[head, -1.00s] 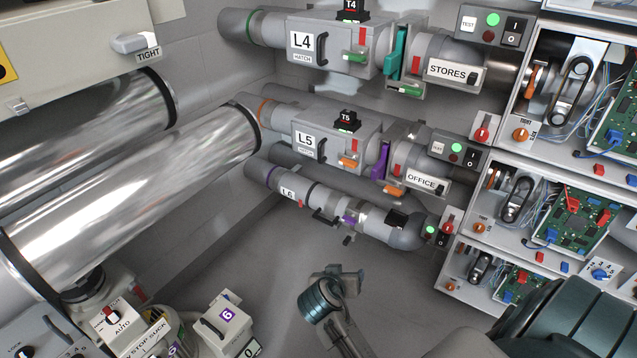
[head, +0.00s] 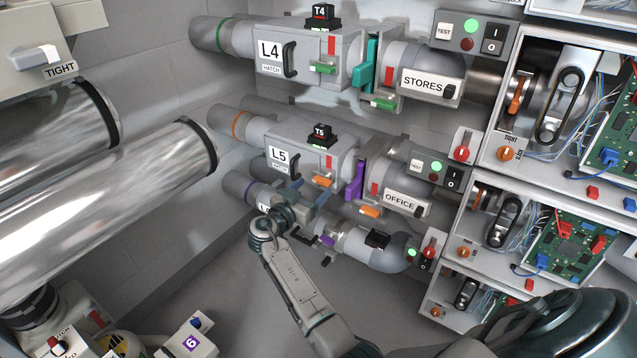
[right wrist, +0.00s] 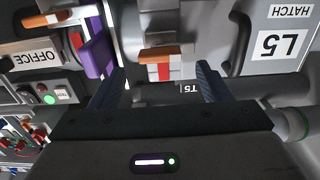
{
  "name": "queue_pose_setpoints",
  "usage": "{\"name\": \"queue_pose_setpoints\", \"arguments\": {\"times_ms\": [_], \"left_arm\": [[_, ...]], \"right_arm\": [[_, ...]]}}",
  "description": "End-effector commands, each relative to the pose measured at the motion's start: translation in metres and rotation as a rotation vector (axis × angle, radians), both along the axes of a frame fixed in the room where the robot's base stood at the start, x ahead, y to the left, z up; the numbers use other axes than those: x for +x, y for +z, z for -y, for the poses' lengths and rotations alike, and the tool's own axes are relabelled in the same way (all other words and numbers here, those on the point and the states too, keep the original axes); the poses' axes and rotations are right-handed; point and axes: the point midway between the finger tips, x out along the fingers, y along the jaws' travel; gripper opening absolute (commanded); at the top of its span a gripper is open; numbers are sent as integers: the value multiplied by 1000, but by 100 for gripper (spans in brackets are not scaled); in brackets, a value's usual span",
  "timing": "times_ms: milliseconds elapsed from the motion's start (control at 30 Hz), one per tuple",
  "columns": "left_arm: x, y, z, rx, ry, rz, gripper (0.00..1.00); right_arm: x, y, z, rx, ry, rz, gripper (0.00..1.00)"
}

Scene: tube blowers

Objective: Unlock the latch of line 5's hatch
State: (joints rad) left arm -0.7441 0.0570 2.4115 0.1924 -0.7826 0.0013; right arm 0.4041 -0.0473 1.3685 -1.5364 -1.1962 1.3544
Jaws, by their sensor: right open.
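Line 5's hatch (head: 283,170) is a grey box marked L5, with a dark handle at its left. Its orange latch (head: 322,181) is on the box's right part, below a red mark. In the right wrist view, upside down, the orange latch (right wrist: 165,53) lies roughly level beside a red and white patch (right wrist: 163,72). My right gripper (head: 311,190) is open and empty, just in front of the hatch's lower right part. In the right wrist view its two fingers (right wrist: 162,84) stand either side of the latch's line, apparently short of it. My left gripper is out of view.
A purple gate (head: 356,182) and a second orange lever (head: 370,211) sit right of the hatch, by the OFFICE label (head: 400,199). The L4 pipe (head: 300,55) runs above, and the line 6 pipe (head: 375,245) below. Open electronics boxes (head: 530,225) stand at right.

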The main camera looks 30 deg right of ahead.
Motion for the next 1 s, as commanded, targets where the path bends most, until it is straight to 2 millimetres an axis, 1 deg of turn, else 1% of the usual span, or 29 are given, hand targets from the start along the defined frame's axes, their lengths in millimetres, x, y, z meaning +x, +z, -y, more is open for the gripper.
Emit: {"name": "queue_pose_setpoints", "arguments": {"times_ms": [33, 200, 367, 600, 633, 833, 867, 1000], "left_arm": [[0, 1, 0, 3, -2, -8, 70], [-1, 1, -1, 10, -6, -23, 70], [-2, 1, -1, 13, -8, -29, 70], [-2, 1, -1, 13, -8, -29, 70], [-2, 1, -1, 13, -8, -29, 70], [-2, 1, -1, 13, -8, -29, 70], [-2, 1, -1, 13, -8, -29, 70], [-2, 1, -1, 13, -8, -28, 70]], "right_arm": [[4, 2, 10, -2, -1, 0, 71], [12, 0, 29, -1, 1, -2, 71], [15, 0, 37, 0, 0, 0, 71], [16, 0, 38, 1, 0, 0, 71], [16, 0, 38, 1, 0, 0, 69], [15, 0, 37, 2, 1, -1, 30], [15, 0, 37, 2, 1, -1, 26], [15, 0, 37, 0, 1, -4, 26]]}}
